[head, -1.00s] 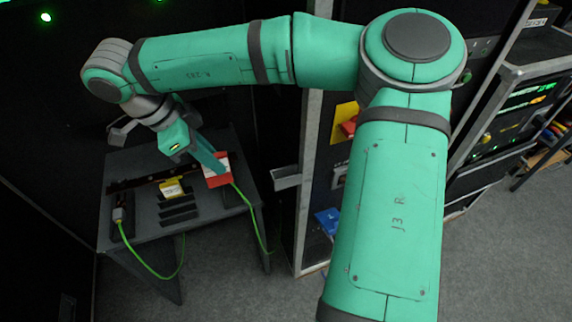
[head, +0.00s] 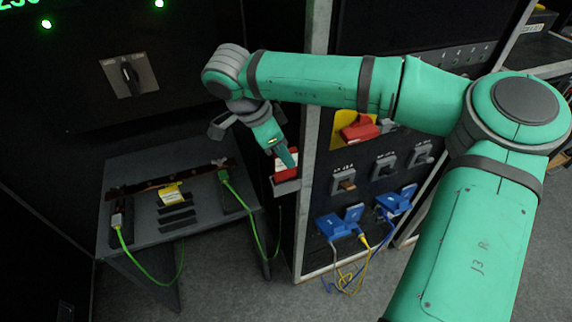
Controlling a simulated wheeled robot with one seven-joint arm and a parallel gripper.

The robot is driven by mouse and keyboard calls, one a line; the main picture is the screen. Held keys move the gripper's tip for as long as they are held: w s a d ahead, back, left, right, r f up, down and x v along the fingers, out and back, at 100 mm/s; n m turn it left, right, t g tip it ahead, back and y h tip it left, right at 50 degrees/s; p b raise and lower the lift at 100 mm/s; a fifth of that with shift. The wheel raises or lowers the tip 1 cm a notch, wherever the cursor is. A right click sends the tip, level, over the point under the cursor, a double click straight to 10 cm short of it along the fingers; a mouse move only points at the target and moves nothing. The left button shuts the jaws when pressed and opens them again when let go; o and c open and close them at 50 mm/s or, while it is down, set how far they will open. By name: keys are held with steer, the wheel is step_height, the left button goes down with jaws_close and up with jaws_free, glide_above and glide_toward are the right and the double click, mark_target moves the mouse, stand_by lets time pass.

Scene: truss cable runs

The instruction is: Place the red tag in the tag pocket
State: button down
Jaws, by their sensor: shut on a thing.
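The red tag (head: 282,163), red with a white label area, is at the fingers of my gripper (head: 289,160). My gripper is shut on it, at the front side of the rack's left post. A small grey open-topped holder (head: 286,187), which looks like the tag pocket, juts from the rack just below the tag. The tag's lower edge is at or just above the holder's rim; I cannot tell whether it is inside. My fingers hide part of the tag.
A dark table (head: 150,235) at the left carries a yellow tag (head: 171,194), slots and a green cable (head: 225,177). The rack post (head: 311,150) stands close right of my gripper. Blue plugs (head: 333,228) and a red handle (head: 359,128) project from the panel.

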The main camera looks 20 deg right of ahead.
mark_target(293, 175)
steer(key=shift+s+d+f, duration=0.1)
steer(key=shift+f, duration=0.55)
step_height(293, 175, down, 2)
steer(key=shift+f, duration=0.15)
steer(key=shift+d+f, duration=0.15)
steer(key=shift+f, duration=0.1)
steer(key=shift+f, duration=0.1)
steer(key=c, duration=1.7)
jaws_free()
steer(key=shift+c, duration=0.2)
steer(key=v, duration=1.2)
